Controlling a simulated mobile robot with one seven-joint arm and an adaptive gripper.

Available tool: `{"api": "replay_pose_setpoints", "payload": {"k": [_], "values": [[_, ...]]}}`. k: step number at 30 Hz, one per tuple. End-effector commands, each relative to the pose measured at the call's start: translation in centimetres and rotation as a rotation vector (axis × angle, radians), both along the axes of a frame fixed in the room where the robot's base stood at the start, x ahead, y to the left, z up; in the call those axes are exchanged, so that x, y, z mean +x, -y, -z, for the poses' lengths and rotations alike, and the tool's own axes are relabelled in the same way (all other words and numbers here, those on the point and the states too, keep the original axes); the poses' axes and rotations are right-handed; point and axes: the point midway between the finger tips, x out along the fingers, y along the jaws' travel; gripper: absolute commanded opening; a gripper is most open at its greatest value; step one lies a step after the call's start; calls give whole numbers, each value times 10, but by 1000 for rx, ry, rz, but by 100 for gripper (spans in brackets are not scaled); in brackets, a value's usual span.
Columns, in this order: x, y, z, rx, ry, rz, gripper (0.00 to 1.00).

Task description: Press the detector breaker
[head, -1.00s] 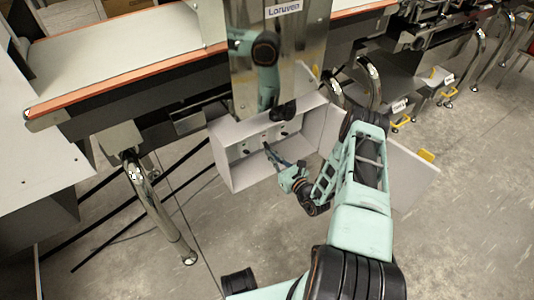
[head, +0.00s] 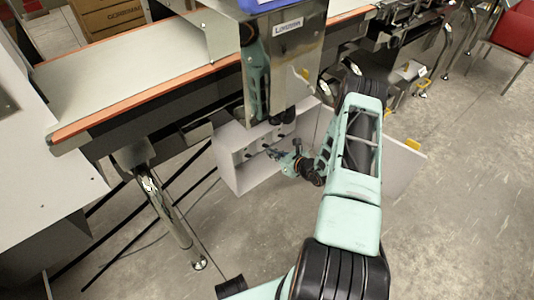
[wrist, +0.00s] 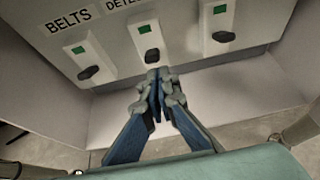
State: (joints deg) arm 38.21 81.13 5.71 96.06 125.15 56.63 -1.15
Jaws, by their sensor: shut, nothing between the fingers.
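The detector breaker (wrist: 152,56) is the middle one of three on a pale panel, a dark knob under a green window. The label above it is partly cut off and reads "DETE". My gripper (wrist: 160,74) is shut and empty, its blue fingers together with the tips just below the knob. I cannot tell whether they touch it. In the head view my gripper (head: 272,153) reaches into the open white breaker box (head: 228,173) from the right.
The belts breaker (wrist: 88,72) is on the left and a third breaker (wrist: 223,37) on the right. The box's open door (head: 402,168) stands to the right of my arm. A shiny metal housing (head: 285,65) rises above the box, and a steel leg (head: 170,215) stands left.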

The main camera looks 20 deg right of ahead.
Motion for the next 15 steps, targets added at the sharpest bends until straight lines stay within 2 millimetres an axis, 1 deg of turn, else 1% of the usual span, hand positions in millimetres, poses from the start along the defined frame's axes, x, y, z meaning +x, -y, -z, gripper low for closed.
{"api": "replay_pose_setpoints", "payload": {"k": [1,8,15], "values": [[-1,-1,3,2,0,0,0],[-1,-1,1,3,3,0,0],[-1,-1,-10,3,4,0,0]]}}
